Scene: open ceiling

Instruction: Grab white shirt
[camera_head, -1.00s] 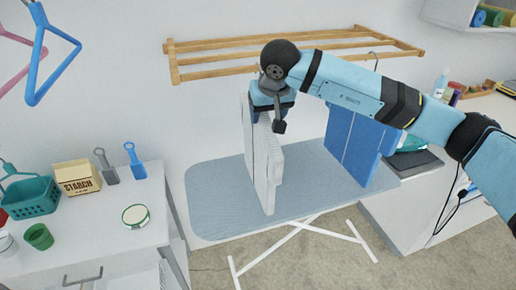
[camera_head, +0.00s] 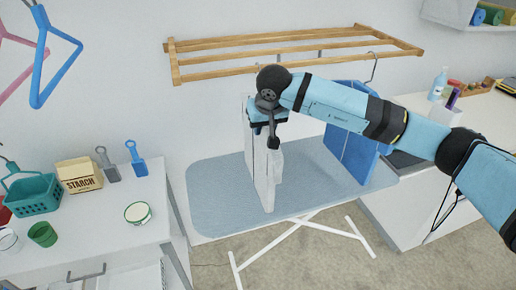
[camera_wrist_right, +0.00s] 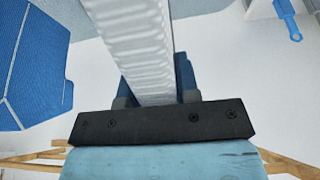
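The white shirt (camera_head: 264,165) hangs upright as a flat folded panel below the wooden rack, edge towards me, in front of or just over the ironing board. My right gripper (camera_head: 268,122) comes from the right and points down at the shirt's upper part. In the right wrist view the white shirt (camera_wrist_right: 140,45) runs between the two blue fingers, which sit close against both its sides. The gripper (camera_wrist_right: 155,90) appears shut on it. The shirt's top and hanger are hidden by my arm. My left gripper is not in view.
A blue shirt (camera_head: 352,140) hangs to the right; it also shows in the wrist view (camera_wrist_right: 35,65). The wooden rack (camera_head: 290,50) is above, the ironing board (camera_head: 215,195) below. A white table (camera_head: 115,235) with a teal basket (camera_head: 33,194) and starch box (camera_head: 78,175) stands left.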

